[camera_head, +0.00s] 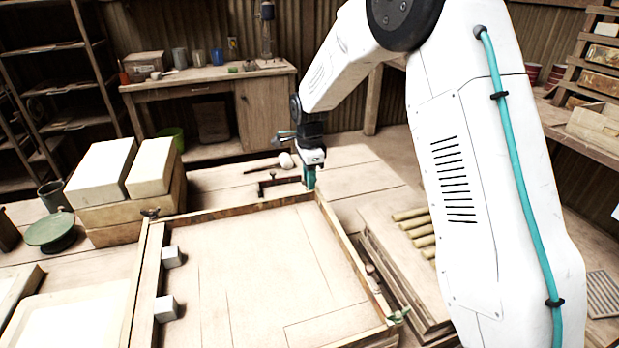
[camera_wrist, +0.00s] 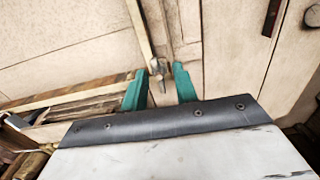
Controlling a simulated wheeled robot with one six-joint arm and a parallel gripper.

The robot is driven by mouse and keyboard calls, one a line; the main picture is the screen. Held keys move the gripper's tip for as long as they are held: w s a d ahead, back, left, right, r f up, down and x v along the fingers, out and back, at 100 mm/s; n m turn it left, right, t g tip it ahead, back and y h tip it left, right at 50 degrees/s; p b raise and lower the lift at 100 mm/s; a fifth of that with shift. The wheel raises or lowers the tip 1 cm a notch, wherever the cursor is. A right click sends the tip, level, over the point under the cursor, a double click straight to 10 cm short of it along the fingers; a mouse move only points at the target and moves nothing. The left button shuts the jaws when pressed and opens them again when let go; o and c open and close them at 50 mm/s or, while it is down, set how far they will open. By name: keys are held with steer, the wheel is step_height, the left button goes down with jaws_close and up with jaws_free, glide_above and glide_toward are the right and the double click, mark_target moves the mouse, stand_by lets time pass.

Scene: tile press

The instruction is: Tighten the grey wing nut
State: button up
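A wooden frame (camera_head: 240,208) lies on the workbench around a pale flat board. In the wrist view, a small grey-brown wing nut (camera_wrist: 157,69) sits at a corner of the frame. My gripper (camera_wrist: 160,74) is open, with one green finger on each side of this wing nut. I cannot tell whether the fingers touch it. In the head view my gripper (camera_head: 309,182) is low over the frame's far right corner, and the wing nut there is hidden. Another dark wing nut (camera_head: 150,213) is at the far left corner, and a greenish one (camera_head: 400,316) at the near right corner.
Two pale blocks (camera_head: 171,257) stand inside the frame's left side. A white-headed mallet (camera_head: 286,160) and a dark bracket (camera_head: 264,190) lie behind the frame. Stacked slabs (camera_head: 100,172) stand at the left. Several yellowish rods (camera_head: 415,229) lie to the right.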

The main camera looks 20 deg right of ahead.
steer(key=shift+o, duration=0.2)
step_height(320, 180, up, 8)
steer(key=shift+f, duration=0.1)
stand_by(0.4)
stand_by(0.3)
steer(key=shift+n, duration=0.5)
steer(key=shift+s+f+n, duration=0.25)
steer(key=shift+s+n, duration=0.15)
steer(key=shift+n, duration=0.2)
steer(key=s+d+r+n, duration=0.1)
steer(key=s+r+n, duration=0.2)
steer(key=s, duration=1)
steer(key=s+d+r+n, duration=0.1)
steer(key=s+r+n, duration=0.3)
steer(key=s, duration=1)
steer(key=s+d+r+n+t, duration=0.1)
steer(key=s+r+n, duration=0.3)
steer(key=s+n, duration=0.5)
steer(key=s, duration=0.5)
steer(key=shift+s, duration=0.2)
